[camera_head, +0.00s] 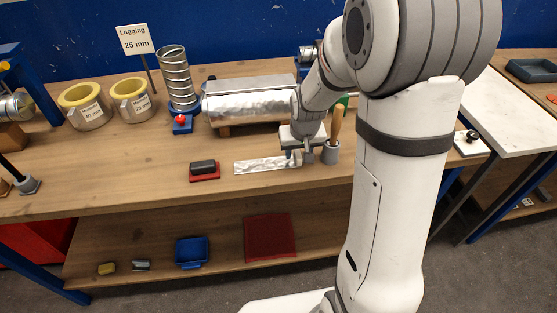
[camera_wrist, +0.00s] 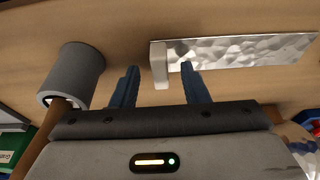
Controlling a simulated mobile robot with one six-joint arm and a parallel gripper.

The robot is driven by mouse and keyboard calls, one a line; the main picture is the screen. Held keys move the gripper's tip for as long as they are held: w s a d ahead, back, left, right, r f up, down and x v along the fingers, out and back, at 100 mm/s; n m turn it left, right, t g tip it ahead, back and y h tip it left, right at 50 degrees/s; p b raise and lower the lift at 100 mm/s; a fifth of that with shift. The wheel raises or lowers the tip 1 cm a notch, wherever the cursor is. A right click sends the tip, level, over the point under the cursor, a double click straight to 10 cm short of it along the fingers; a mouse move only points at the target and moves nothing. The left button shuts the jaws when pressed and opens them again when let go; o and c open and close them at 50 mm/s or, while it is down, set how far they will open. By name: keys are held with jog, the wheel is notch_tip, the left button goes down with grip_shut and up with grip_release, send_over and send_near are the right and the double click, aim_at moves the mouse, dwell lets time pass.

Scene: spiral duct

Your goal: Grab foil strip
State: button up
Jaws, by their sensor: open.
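The foil strip (camera_head: 262,165) is a crinkled silver band lying flat on the workbench, left of my gripper (camera_head: 300,155). In the wrist view the foil strip (camera_wrist: 250,52) stretches to the right and has a pale, block-like end tab (camera_wrist: 159,65). My gripper (camera_wrist: 160,72) is open, with its two blue fingers apart. In that view the tab appears between the fingertips, and the right fingertip overlaps the strip's near end. I cannot tell whether a finger touches it. In the head view my gripper partly hides that end.
A grey cup (camera_head: 330,153) with a wooden-handled tool stands close on the right; the cup (camera_wrist: 72,75) is near the left finger. A foil-wrapped duct (camera_head: 245,104) lies behind. A black block on a red base (camera_head: 204,171) sits left. The bench front is clear.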

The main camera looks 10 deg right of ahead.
grip_shut()
dwell(0.4)
jog(key=shift+r, duration=0.1)
